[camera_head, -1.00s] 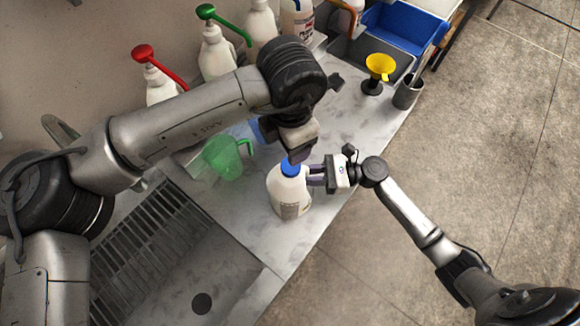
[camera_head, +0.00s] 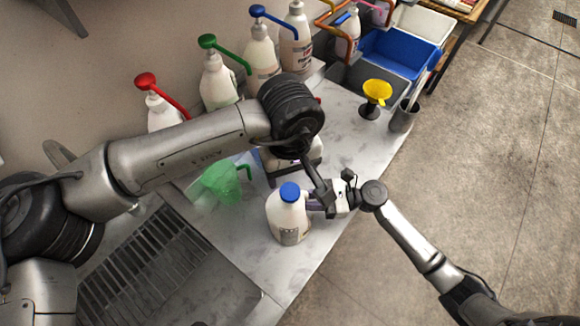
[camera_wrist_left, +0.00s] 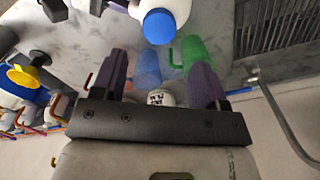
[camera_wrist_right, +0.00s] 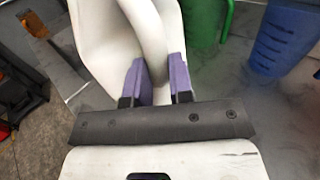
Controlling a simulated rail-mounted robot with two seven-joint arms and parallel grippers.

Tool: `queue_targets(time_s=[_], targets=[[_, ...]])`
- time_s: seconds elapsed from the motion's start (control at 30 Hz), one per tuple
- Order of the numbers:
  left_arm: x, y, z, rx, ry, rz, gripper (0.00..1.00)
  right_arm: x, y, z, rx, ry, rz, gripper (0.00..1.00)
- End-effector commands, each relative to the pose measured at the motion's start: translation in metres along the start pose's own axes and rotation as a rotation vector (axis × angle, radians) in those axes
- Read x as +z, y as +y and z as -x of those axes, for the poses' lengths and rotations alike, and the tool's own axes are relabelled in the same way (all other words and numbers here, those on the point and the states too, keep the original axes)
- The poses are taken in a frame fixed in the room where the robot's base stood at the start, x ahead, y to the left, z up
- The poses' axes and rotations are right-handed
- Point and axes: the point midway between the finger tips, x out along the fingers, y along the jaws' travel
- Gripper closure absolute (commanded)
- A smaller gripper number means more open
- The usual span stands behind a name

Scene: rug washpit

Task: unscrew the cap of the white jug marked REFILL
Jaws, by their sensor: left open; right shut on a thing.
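The white jug (camera_head: 286,222) stands upright on the worktop, with its blue cap (camera_head: 290,191) on its neck. Its small label is too small to read. My right gripper (camera_head: 314,201) is shut on the jug's handle (camera_wrist_right: 152,45), which shows between its purple fingers in the right wrist view. My left gripper (camera_head: 295,182) is open and empty, apart from the cap and on its far side in the head view. In the left wrist view the cap (camera_wrist_left: 159,26) lies beyond the spread fingers (camera_wrist_left: 160,82).
A green translucent pitcher (camera_head: 222,181) stands left of the jug, with a blue one (camera_wrist_left: 146,68) near it. Several pump bottles (camera_head: 218,82) line the wall. A yellow funnel (camera_head: 377,91) and grey cup (camera_head: 404,115) stand farther back. A drain grate (camera_head: 150,268) lies at left.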

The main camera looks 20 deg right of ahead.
Motion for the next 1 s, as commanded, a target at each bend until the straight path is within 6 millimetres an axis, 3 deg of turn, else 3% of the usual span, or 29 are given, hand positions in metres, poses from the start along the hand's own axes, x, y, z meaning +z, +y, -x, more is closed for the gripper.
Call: queue_targets(time_s=[0.2,0.37,0.8,1.0], targets=[[0.0,0.0,0.0,0.003,0.001,-0.171,0.33,0.0,0.0,0.0,0.0,0.0,0.0,1.0],[0.0,0.0,-0.007,0.002,0.0,-0.217,0.33,0.0,0.0,0.0,0.0,0.0,0.0,1.0],[0.0,0.001,-0.062,0.002,-0.001,-0.22,0.33,0.0,0.0,0.0,0.0,0.0,0.0,1.0],[0.0,0.001,-0.076,0.002,0.001,-0.22,0.33,0.0,0.0,0.0,0.0,0.0,0.0,1.0]])
